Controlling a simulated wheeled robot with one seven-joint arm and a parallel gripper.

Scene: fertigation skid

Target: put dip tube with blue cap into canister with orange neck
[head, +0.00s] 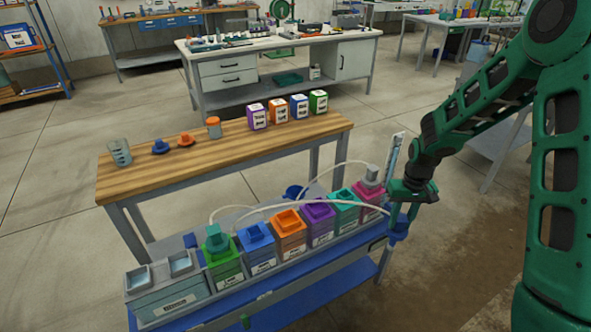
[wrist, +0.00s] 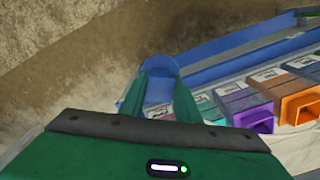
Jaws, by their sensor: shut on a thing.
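My gripper (head: 404,205) is at the right end of the canister row, shut on a blue part. I take this part to be the blue cap (head: 399,229) of the dip tube; no tube can be made out below it. In the wrist view the blue part (wrist: 161,72) shows between the green fingertips (wrist: 160,92). The canister with the orange neck (head: 291,246) stands mid-row, between the blue and purple ones. Its square orange neck (wrist: 299,108) is open at the right of the wrist view. My gripper is well to the right of it in the head view.
Green (head: 224,270), blue (head: 258,256), purple (head: 320,230), teal (head: 345,212) and pink (head: 370,198) canisters share the blue skid. White hoses (head: 290,203) arch over them. A tall pale upright (head: 393,155) stands beside my gripper. A wooden bench (head: 185,180) is behind.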

